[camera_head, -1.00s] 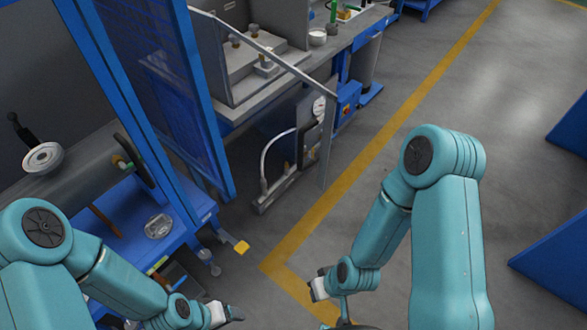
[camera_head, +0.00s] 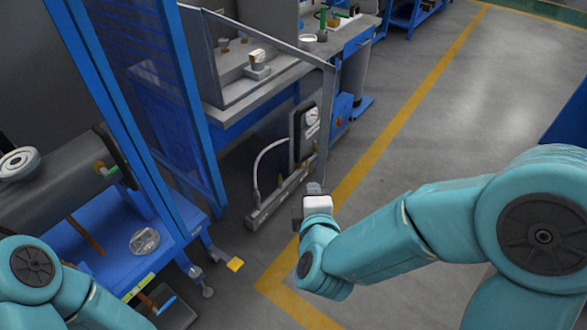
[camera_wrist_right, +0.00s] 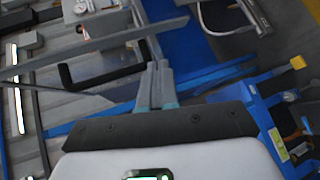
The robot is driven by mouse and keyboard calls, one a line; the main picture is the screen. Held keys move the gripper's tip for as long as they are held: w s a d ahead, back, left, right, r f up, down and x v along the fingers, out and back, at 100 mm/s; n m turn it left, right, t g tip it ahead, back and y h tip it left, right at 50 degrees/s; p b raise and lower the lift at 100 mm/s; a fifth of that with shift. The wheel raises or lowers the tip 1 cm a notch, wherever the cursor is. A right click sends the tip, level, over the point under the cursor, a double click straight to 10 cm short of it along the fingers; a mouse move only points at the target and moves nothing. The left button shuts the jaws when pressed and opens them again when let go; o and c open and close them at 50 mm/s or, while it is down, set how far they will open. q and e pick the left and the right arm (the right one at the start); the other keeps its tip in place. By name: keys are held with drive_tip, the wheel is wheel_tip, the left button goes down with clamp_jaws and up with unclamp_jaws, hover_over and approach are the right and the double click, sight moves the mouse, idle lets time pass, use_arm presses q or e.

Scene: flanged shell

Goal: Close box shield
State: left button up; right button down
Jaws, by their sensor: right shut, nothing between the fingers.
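The shield looks like a clear panel in a grey frame (camera_head: 262,42). It stands swung out from the blue post at the bench, with its free upright edge (camera_head: 326,125) over the floor side. In the right wrist view a grey frame bar (camera_wrist_right: 95,52) and a black bent handle (camera_wrist_right: 105,78) show, the handle's end close to my fingers. I cannot tell whether they touch. My right gripper (camera_head: 314,188) is shut and empty, at the foot of the upright edge in the head view; its fingers also show in the wrist view (camera_wrist_right: 156,83). My left gripper is out of view.
A workbench (camera_head: 225,112) with fittings stands behind the panel. A gauge block (camera_head: 308,125) with a hose is below it. A blue machine frame (camera_head: 185,120) with a large grey cylinder (camera_head: 65,195) is at left. The floor (camera_head: 440,120) at right is clear.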

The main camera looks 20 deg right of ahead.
use_arm(q)
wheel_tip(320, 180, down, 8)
drive_tip(key=b, duration=0.5)
use_arm(e)
drive_tip(key=s+a+r+n+t+y, duration=0.1)
drive_tip(key=s+a+r+t+y, duration=0.1)
drive_tip(key=s+a+r+t, duration=0.35)
drive_tip(key=g+p, duration=0.2)
drive_tip(key=p, duration=1.3)
approach(295, 146)
drive_tip(key=w+a+r, duration=0.1)
drive_tip(key=a+r, duration=0.2)
drive_tip(key=r, duration=0.1)
drive_tip(key=shift+t, duration=0.35)
drive_tip(key=w+d, duration=0.1)
drive_tip(key=w, duration=0.2)
drive_tip(key=w+d+f, duration=0.1)
drive_tip(key=w, duration=0.1)
drive_tip(key=shift+w+d+f, duration=0.15)
drive_tip(key=shift+d, duration=0.2)
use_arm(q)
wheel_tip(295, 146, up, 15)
use_arm(e)
drive_tip(key=shift+w, duration=0.1)
drive_tip(key=shift+w+f, duration=0.1)
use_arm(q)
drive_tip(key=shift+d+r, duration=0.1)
